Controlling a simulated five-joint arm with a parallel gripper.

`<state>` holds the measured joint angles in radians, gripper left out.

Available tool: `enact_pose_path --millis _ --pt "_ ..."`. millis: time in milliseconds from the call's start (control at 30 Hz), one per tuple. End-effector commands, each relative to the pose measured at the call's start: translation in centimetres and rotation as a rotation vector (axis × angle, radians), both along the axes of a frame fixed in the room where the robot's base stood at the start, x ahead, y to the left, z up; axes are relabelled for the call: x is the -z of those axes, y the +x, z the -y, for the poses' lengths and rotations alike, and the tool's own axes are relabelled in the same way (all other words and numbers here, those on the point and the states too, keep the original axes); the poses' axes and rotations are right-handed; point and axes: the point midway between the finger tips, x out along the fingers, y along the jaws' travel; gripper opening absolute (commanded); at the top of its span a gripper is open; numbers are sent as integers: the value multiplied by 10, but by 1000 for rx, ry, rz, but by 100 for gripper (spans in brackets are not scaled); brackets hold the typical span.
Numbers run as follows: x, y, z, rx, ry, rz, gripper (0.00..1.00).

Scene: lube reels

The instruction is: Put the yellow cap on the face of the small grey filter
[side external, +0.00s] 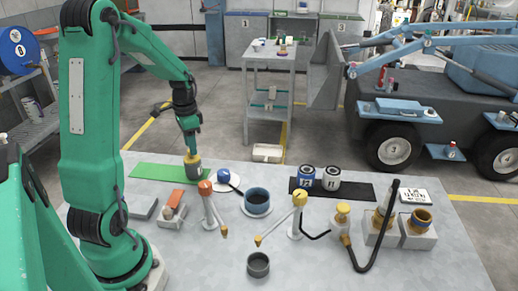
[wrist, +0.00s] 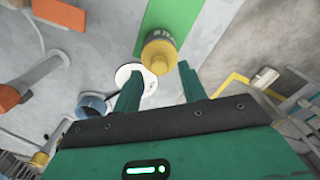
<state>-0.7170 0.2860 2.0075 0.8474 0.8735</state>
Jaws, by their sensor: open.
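The small grey filter (side external: 194,168) stands on the green mat, directly below my gripper (side external: 191,153). In the wrist view the filter (wrist: 158,36) shows as a grey body with dark markings. The yellow cap (wrist: 161,54) appears on the filter's near end, with a round knob at its middle; whether it is fully seated I cannot tell. In the side view a little yellow shows at the filter's top, partly hidden by the fingers. In the wrist view my gripper (wrist: 160,72) is open, its two green fingers apart, with the cap's knob between and just beyond the fingertips.
A white saucer (side external: 236,187) with a blue-topped item lies right of the green mat (side external: 150,171). A dark blue pot (side external: 257,200), two numbered filters (side external: 318,179) on a black mat, and several orange- or yellow-topped stands occupy the table.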

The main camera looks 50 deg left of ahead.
Motion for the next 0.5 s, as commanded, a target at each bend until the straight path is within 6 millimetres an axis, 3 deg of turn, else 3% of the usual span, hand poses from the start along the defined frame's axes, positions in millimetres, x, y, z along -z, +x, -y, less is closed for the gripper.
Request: enact_pose_path --millis 500 --pt "-80 0 0 0 2 2 42"
